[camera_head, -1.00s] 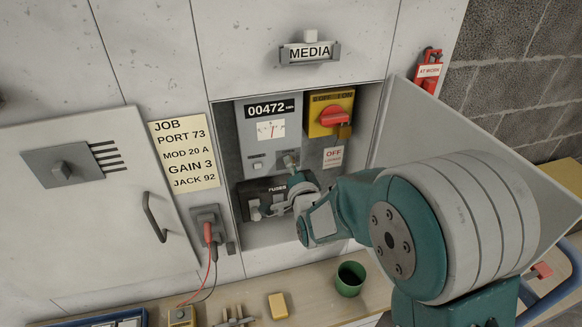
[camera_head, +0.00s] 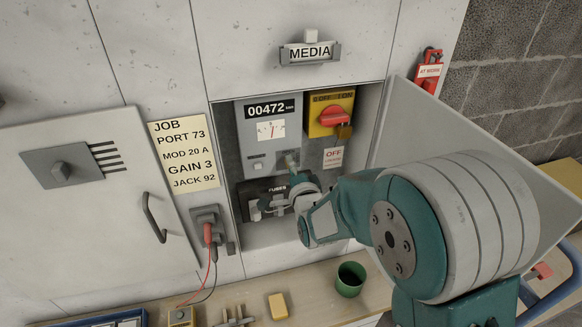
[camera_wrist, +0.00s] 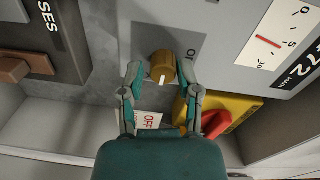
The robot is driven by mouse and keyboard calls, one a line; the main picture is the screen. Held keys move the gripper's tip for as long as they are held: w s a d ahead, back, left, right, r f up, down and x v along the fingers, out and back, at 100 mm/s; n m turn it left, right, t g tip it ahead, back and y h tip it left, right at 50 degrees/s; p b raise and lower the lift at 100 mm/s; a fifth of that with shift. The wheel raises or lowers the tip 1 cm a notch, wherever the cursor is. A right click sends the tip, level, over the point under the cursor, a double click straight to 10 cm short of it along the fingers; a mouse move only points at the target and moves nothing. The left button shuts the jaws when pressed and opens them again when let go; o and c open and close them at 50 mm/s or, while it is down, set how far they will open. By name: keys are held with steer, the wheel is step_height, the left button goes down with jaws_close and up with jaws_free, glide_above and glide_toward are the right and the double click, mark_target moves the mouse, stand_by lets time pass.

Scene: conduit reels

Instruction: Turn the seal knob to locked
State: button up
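A round brass-coloured knob (camera_wrist: 162,66), which appears to be the seal knob, sits on the grey meter panel (camera_head: 285,105) in the wrist view. A white line on it points toward the bottom of that view. My gripper (camera_wrist: 162,72) is open, with one finger on each side of the knob and a small gap showing on each side. In the head view my gripper (camera_head: 292,163) is at the lower part of the meter panel and covers most of the knob.
A yellow switch box (camera_head: 329,98) with a red handle (camera_head: 334,117) is close to my right finger. An OFF plate (camera_head: 333,157) is below it. The fuse block (camera_head: 262,187) lies under the meter. An open door panel (camera_head: 440,130) flanks the recess on the right.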

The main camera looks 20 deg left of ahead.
steer(key=shift+s, duration=0.1)
stand_by(0.3)
steer(key=v, duration=1.1)
steer(key=shift+s+d, duration=0.2)
steer(key=shift+s, duration=0.1)
steer(key=shift+f, duration=0.1)
